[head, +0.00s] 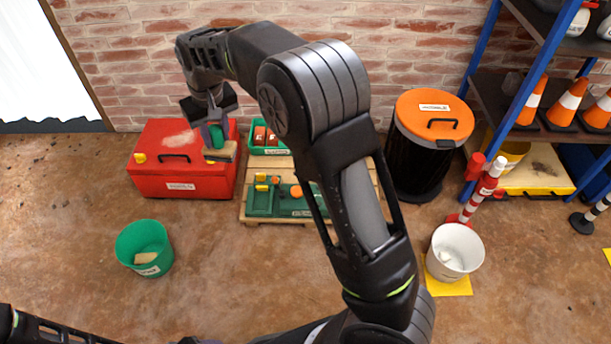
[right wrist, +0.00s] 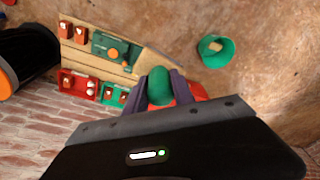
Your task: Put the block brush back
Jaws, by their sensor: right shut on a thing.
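The block brush has a green grip (head: 217,137) and a pale wooden block (head: 222,152). My right gripper (head: 213,125) is shut on the green grip and holds the brush in front of the right end of the red box's lid. In the right wrist view the rounded green grip (right wrist: 160,85) sits between the two purple-grey fingers. The brush's underside is hidden, so I cannot tell whether it touches the red box (head: 168,185). My left gripper is out of view; only part of that arm shows at the lower left.
A wooden pallet (head: 246,214) with a green tray (head: 260,203) and small bins is right of the box. A green bucket (head: 128,240) stands in front. The orange-lidded bin (head: 434,115), white bucket (head: 458,247) and shelving are right. Floor between the buckets is largely clear.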

